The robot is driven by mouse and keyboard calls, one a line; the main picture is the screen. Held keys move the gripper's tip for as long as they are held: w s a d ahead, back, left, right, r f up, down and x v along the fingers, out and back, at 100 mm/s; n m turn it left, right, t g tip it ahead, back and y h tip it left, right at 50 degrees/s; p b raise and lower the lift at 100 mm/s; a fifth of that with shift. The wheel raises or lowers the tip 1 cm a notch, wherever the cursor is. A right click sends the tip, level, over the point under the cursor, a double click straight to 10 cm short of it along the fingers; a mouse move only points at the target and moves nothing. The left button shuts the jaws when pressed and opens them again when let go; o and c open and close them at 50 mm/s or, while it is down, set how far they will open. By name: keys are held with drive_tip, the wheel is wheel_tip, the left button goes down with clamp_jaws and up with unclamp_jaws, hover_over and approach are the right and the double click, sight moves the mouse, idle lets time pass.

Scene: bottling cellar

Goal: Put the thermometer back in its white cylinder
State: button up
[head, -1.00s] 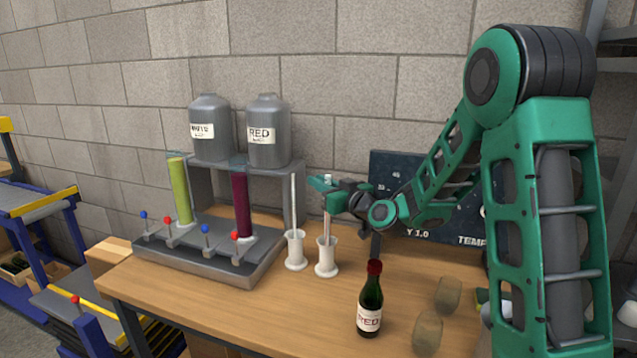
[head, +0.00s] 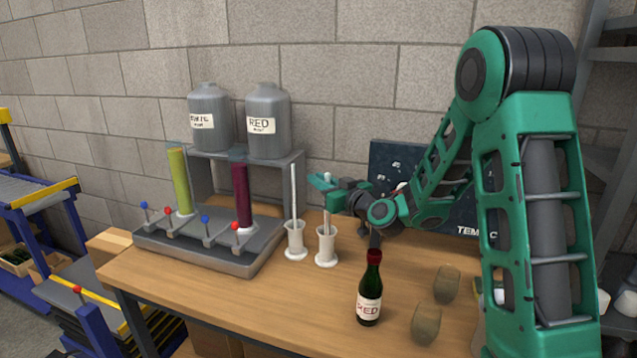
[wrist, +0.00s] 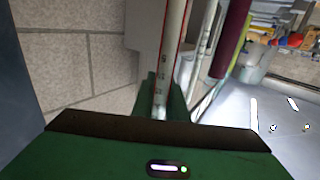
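Two white cylinders stand side by side on the wooden table: a left one (head: 296,243) with a thin white rod (head: 293,190) upright in it, and a right one (head: 326,249). My gripper (head: 325,184) is above the right cylinder, shut on the thermometer (head: 326,214), which hangs upright. Its lower part runs down to the right cylinder's mouth and its lower end is hidden, apparently inside. In the wrist view the thermometer (wrist: 170,55) shows a red line and dark marks, gripped between the green fingers.
A filling stand with grey tanks (head: 268,122) and coloured tubes is left of the cylinders. A dark board (head: 395,160) is behind my arm. Bare table (head: 240,300) lies in front.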

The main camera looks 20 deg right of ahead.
drive_tip(key=o, duration=0.5)
drive_tip(key=v, duration=1)
drive_tip(key=shift+s, duration=0.3)
drive_tip(key=shift+d, duration=0.2)
